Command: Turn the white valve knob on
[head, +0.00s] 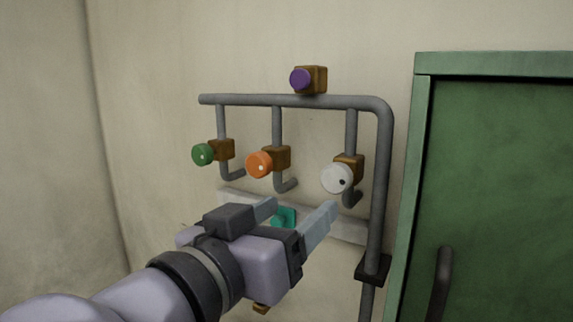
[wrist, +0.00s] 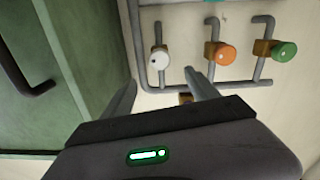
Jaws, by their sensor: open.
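The white valve knob (head: 336,179) is a round disc with a small dark dot at its lower right. It sits on a brown block on the rightmost short branch of a grey pipe frame. My gripper (head: 302,206) is open and empty, below and left of the knob in the head view. In the wrist view the white knob (wrist: 159,60) shows whole, beyond the gap between the open fingertips (wrist: 160,84). The fingers appear apart from it; the exact distance is hard to tell.
An orange knob (head: 260,164) and a green knob (head: 202,154) sit left of the white one. A purple knob (head: 300,79) is on the top pipe. A teal piece (head: 284,217) is partly behind my gripper. A green cabinet (head: 500,180) with a dark handle stands right.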

